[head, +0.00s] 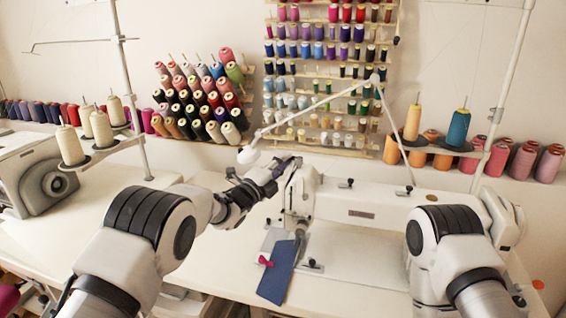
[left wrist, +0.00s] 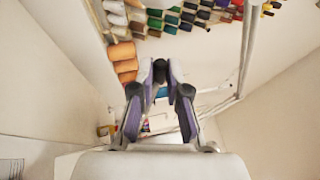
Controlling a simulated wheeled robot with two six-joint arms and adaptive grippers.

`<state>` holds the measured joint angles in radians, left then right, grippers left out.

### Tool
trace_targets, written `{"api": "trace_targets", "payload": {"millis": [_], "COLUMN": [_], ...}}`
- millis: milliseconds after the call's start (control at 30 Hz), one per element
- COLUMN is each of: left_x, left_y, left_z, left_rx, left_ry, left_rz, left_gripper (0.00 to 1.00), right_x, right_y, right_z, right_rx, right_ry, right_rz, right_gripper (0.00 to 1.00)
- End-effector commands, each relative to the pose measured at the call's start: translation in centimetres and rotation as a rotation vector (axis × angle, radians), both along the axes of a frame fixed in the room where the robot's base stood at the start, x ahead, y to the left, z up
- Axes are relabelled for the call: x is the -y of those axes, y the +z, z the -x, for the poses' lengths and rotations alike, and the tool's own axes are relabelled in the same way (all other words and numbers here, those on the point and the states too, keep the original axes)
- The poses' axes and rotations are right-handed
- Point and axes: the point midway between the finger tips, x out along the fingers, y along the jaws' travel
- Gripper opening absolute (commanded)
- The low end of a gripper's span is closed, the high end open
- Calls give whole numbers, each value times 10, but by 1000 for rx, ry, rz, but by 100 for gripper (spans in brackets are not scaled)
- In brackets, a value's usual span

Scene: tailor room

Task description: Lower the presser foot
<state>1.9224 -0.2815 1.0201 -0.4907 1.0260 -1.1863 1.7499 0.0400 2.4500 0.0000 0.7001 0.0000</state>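The white sewing machine (head: 365,204) stands on the table, its head end at the left near the picture's middle. Its presser foot area (head: 301,228) is small and partly unclear, above a metal plate and a strip of blue cloth (head: 279,272). I cannot tell the foot's height. My left gripper (head: 288,163) is at the upper left of the machine's head, close to it; contact is unclear. The presser lever is not discernible. My right arm is at the right; its gripper is not visible.
A thread stand with cream cones (head: 101,128) rises at the left, beside another machine (head: 42,178). Another stand with a teal cone (head: 458,128) is behind my right arm. Spool racks (head: 330,80) cover the wall. A red item (head: 265,261) lies by the cloth.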

Motion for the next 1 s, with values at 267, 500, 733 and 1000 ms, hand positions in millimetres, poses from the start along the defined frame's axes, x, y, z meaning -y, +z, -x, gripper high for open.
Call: {"api": "trace_targets", "payload": {"millis": [267, 500, 733, 1000], "left_x": [0, 2, 3, 4], "left_y": [0, -5, -14, -34], "left_z": [-1, -5, -10, -14], "left_rx": [-23, -125, -286, -356], "left_ry": [-1, 0, 1, 0], "left_rz": [-9, -41, -94, -116], "left_gripper": [0, 0, 0, 0], "right_x": [0, 0, 0, 0], "right_y": [2, 10, 25, 15], "right_z": [0, 0, 0, 0], "right_rx": [0, 0, 0, 0], "right_ry": [0, 0, 0, 0], "right_rz": [0, 0, 0, 0], "right_gripper": [40, 40, 40, 40]}}
